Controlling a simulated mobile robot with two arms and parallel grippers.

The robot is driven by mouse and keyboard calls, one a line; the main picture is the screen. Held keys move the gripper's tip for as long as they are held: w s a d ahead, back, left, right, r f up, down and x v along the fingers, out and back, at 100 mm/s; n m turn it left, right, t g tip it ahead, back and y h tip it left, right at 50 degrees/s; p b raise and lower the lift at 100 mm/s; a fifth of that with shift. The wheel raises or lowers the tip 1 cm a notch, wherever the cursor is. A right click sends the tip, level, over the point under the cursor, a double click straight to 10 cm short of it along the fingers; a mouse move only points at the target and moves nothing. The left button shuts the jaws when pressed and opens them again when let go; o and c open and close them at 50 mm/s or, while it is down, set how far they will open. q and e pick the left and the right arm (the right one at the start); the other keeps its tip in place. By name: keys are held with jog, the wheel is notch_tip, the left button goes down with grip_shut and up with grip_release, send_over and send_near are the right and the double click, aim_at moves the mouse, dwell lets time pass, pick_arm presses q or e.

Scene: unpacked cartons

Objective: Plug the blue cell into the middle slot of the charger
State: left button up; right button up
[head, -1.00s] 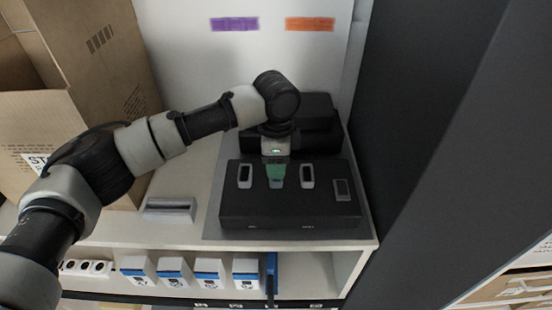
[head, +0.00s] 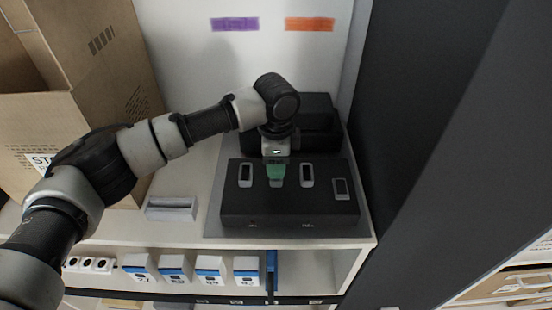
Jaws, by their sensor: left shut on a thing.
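The charger (head: 289,209) is a black box on the shelf top, with a row of pale-rimmed slots on its upper face. The left slot (head: 245,174) and the right slot (head: 307,174) show clear of the gripper. My left gripper (head: 276,171) points down over the middle slot, with green at its tip. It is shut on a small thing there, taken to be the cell. The gripper hides most of it, and I see no blue on it. I cannot tell how deep it sits in the slot. My right gripper is not in view.
A grey block (head: 171,208) lies left of the charger. A black case (head: 316,110) stands behind it. An open carton (head: 62,140) is at the left, a dark panel (head: 440,120) at the right. White-and-blue boxes (head: 175,268) stand on the shelf below.

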pick_arm(q)
jog(key=shift+f, duration=0.45)
jog(key=o, duration=1.2)
notch_tip(320, 180, up, 11)
jog(key=shift+f+b, duration=0.1)
jog(key=shift+b, duration=0.35)
